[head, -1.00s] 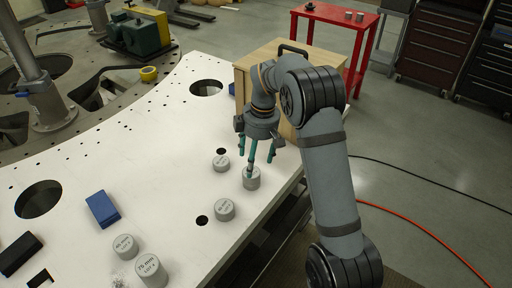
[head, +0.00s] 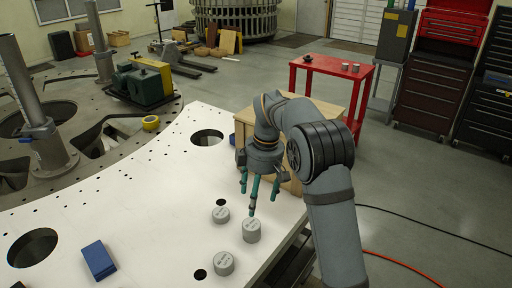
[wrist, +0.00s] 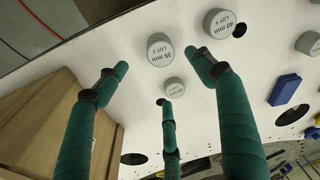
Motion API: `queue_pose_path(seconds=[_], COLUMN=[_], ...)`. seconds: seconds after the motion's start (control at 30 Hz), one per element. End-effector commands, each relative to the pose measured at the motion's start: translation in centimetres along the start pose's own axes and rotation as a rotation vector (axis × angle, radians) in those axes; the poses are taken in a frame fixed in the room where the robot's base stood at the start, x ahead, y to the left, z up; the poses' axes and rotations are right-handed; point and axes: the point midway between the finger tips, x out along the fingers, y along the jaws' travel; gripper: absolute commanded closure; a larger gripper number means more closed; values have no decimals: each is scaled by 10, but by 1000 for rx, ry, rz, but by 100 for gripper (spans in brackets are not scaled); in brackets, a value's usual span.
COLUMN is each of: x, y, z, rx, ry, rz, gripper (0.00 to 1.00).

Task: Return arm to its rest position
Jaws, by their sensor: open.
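My gripper (head: 258,190) has green fingers that are spread open and empty, pointing down above the white plate (head: 130,235). In the head view it hangs just above and behind a grey cylinder (head: 251,230). Two more grey cylinders stand nearby, one to the left (head: 220,213) and one in front (head: 223,263). In the wrist view the fingers (wrist: 155,85) frame a small cylinder (wrist: 175,88) and a cylinder marked 35 mm (wrist: 160,50); a 40 mm one (wrist: 219,23) is beyond the right finger. No cylinder is between closed fingers.
A wooden box (head: 240,128) stands close behind my gripper at the plate's edge. A blue block (head: 98,260) lies on the plate at left. A red table (head: 335,88) and tool cabinets (head: 435,85) stand farther back. Cables run over the floor at right.

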Motion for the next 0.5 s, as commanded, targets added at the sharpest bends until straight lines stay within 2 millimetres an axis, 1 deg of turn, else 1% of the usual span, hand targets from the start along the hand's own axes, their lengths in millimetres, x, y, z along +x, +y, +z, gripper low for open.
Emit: queue_pose_path(seconds=[0.17,0.27,0.5], x=[9,23,73], y=[0,-1,-1], z=[0,1,1], rx=[0,0,0], ry=[-2,-2,-3], rz=[-3,-4,-5], gripper=[32,32,32])
